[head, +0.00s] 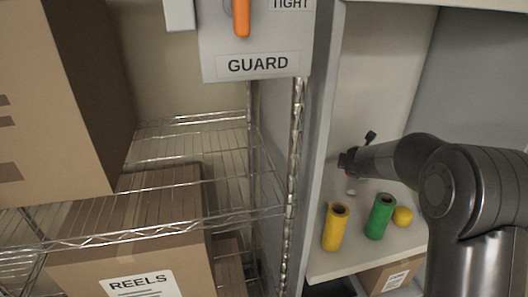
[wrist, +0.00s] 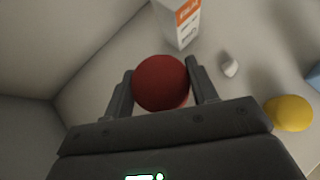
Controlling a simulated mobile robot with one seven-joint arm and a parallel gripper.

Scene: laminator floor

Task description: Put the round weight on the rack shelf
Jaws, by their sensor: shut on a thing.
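My gripper (head: 349,165) is inside the pale cabinet at the right, above its shelf board. In the wrist view my gripper (wrist: 160,88) is shut on a red round weight (wrist: 162,82), with one finger on each side of it. In the head view the weight is mostly hidden at the gripper. The wire rack shelf (head: 150,233) is at the left, apart from my gripper, with a metal post and the cabinet's side wall between them. The visible middle of the rack shelf looks bare.
A yellow roll (head: 336,228), a green roll (head: 380,217) and a yellow lump (head: 402,216) stand on the cabinet shelf (head: 325,262). A white-orange carton (wrist: 180,22) is near the weight. A big box (head: 60,110) fills the rack's left; a REELS box (head: 140,270) sits below.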

